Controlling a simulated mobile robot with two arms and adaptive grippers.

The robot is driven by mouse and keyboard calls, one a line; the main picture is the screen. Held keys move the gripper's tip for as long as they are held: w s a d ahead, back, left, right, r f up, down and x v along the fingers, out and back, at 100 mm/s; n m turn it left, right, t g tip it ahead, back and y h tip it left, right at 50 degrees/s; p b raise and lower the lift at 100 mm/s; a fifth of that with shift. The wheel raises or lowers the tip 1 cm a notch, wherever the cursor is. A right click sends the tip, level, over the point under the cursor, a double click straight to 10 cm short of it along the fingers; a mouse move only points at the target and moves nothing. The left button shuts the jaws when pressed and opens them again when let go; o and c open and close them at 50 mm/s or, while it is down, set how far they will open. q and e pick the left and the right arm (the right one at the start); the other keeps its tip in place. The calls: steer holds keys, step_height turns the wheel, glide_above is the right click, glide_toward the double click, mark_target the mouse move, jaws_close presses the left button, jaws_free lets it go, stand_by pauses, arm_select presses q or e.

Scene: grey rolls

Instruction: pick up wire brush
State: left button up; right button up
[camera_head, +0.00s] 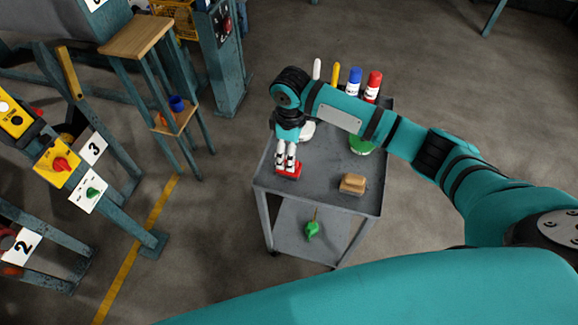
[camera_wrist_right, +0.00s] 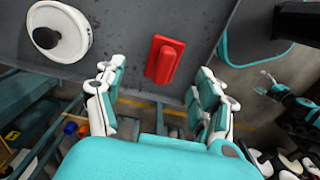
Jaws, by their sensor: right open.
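A red block-like piece with a raised ridge (camera_head: 289,171) lies near the left front edge of the cart top; it also shows in the wrist view (camera_wrist_right: 165,59). I cannot tell for sure whether this is the wire brush. My right gripper (camera_head: 287,157) is over it, pointing down; in the wrist view its fingers (camera_wrist_right: 158,95) are spread on either side of the red piece, not visibly touching it. A tan, brush-like block (camera_head: 353,184) lies to its right on the cart. What looks like my left gripper (camera_wrist_right: 265,82) shows small at the wrist view's right.
The grey cart (camera_head: 325,187) also holds a blue-capped can (camera_head: 354,80), a red-capped can (camera_head: 374,85), a yellow item (camera_head: 335,74) and a white round item (camera_wrist_right: 58,33). A green item (camera_head: 312,230) is on the lower shelf. Stands and a stool (camera_head: 136,36) are left.

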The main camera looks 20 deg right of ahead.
steer(key=shift+s+a+f+p, duration=0.1)
steer(key=shift+f+p, duration=0.1)
steer(key=shift+f, duration=1.3)
steer(key=shift+s+a+f+p, duration=0.1)
steer(key=shift+f+p, duration=0.1)
steer(key=shift+f, duration=1.25)
steer(key=c, duration=1.3)
